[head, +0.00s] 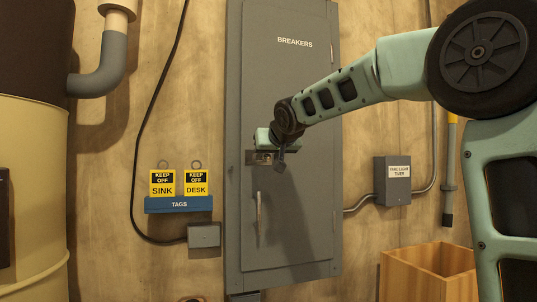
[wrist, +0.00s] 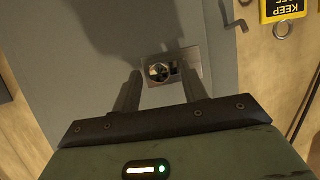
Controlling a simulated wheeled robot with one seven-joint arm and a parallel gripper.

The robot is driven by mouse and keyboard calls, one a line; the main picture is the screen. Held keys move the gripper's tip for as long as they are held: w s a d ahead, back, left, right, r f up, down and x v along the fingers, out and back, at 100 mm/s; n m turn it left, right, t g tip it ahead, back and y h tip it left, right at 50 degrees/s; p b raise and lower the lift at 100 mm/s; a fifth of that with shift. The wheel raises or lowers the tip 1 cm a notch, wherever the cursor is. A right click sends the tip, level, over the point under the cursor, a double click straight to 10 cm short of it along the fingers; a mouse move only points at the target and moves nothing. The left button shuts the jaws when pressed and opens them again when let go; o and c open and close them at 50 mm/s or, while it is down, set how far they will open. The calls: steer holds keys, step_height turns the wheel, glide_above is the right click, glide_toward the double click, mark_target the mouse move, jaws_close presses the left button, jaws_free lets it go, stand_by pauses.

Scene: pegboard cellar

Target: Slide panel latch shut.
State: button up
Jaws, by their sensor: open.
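The grey breaker panel (head: 290,100) stands on the wall, its door flat in its frame. A small metal latch plate (head: 252,158) sits at the door's left edge, partly hidden behind my gripper (head: 272,155). In the wrist view, the latch plate (wrist: 193,69) carries a dark round part (wrist: 159,71) that shows between the fingertips of my gripper (wrist: 157,76). My gripper is open, with one finger on each side of that round part. I cannot tell whether the fingers touch it, nor how far the latch is slid.
A long door handle (head: 258,213) hangs below the latch. A blue tag rack (head: 179,204) with two yellow tags is on the wall to the left.

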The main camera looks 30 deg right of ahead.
mark_target(252, 161)
jaws_close()
steer(key=shift+w+a+f+b, duration=0.1)
steer(key=shift+a+f+b, duration=0.15)
steer(key=shift+b, duration=0.25)
steer(key=shift+w+a+r+b, duration=0.15)
steer(key=shift+w+a+b, duration=0.05)
steer(key=shift+a+b, duration=0.45)
steer(key=shift+w+a+r+b, duration=0.1)
steer(key=shift+w+a+b, duration=0.1)
steer(key=shift+a+b, duration=0.45)
steer(key=shift+a, duration=0.1)
jaws_free()
steer(key=shift+a, duration=0.15)
